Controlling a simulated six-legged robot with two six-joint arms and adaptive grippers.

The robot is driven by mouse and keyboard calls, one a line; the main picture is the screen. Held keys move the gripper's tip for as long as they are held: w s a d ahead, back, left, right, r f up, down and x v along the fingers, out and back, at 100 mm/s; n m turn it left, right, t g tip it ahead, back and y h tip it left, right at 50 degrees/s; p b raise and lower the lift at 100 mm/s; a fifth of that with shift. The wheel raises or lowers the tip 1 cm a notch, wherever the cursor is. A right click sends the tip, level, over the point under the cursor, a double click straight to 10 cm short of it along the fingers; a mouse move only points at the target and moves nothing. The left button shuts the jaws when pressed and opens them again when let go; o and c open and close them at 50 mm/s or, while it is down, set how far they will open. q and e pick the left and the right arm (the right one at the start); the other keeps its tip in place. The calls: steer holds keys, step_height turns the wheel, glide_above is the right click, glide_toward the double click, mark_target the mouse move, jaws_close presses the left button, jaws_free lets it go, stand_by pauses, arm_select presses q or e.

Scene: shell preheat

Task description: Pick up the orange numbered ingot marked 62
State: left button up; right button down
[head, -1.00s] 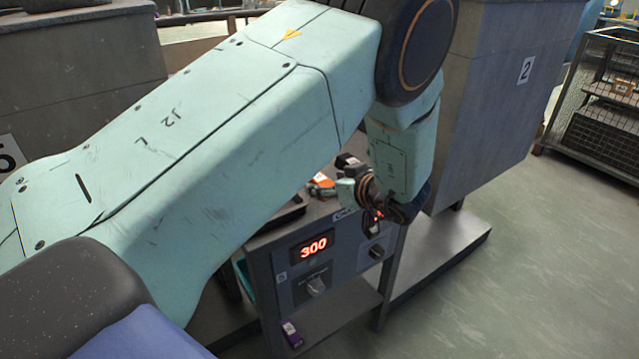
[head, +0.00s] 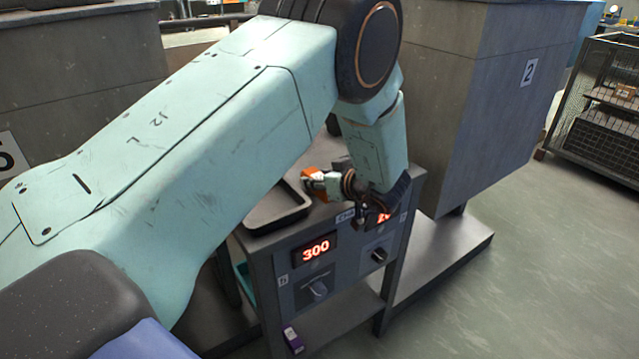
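An orange ingot (head: 312,175) with a pale marking shows above the top of the grey heater bench (head: 300,233). Its number cannot be read. My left gripper (head: 324,185) is right at the ingot, and its pale fingers cover the ingot's right part. The fingers point left, and the gap between them is hidden, so I cannot tell whether they are shut on the ingot or only beside it. I also cannot tell whether the ingot touches the bench. My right gripper is out of view.
The bench front has a lit display reading 300 (head: 316,248) and knobs. A purple box (head: 292,340) is on the lower shelf.

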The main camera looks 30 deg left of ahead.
arm_select(q)
jaws_close()
stand_by(0.3)
